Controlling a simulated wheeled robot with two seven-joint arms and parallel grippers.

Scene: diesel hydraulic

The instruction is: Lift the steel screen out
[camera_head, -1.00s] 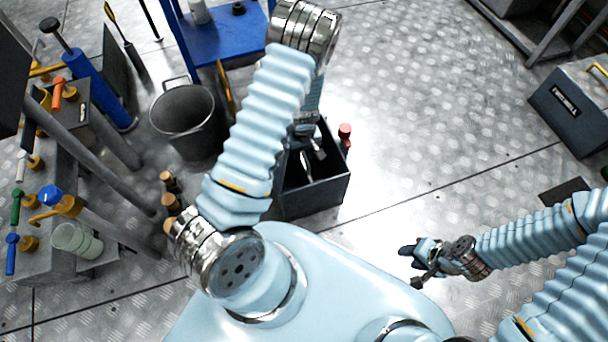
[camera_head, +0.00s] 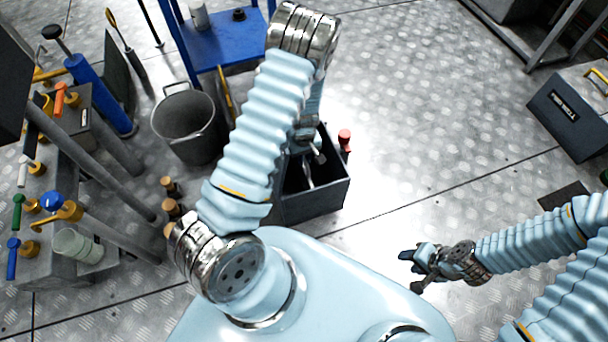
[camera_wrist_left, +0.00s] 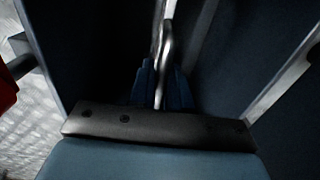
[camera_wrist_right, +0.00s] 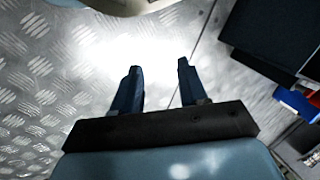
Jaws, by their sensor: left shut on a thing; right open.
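A dark open-topped box (camera_head: 315,203) stands on the floor in front of my body. My left gripper (camera_wrist_left: 162,82) reaches down into it and is shut on a thin shiny steel rod (camera_wrist_left: 166,42), which looks like the handle of the steel screen. In the head view a bit of bright metal (camera_head: 309,172) shows inside the box under my left arm. The rest of the screen is hidden by the arm and the dark inside. My right gripper (camera_wrist_right: 159,82) is open and empty above the floor, at the right in the head view (camera_head: 411,268).
A red-topped item (camera_head: 344,138) is at the box's right side. A grey bucket (camera_head: 187,127) and blue cart (camera_head: 225,40) stand behind left. A bench with valves (camera_head: 60,205) is at left; a dark case (camera_head: 568,115) is at far right. The floor between is clear.

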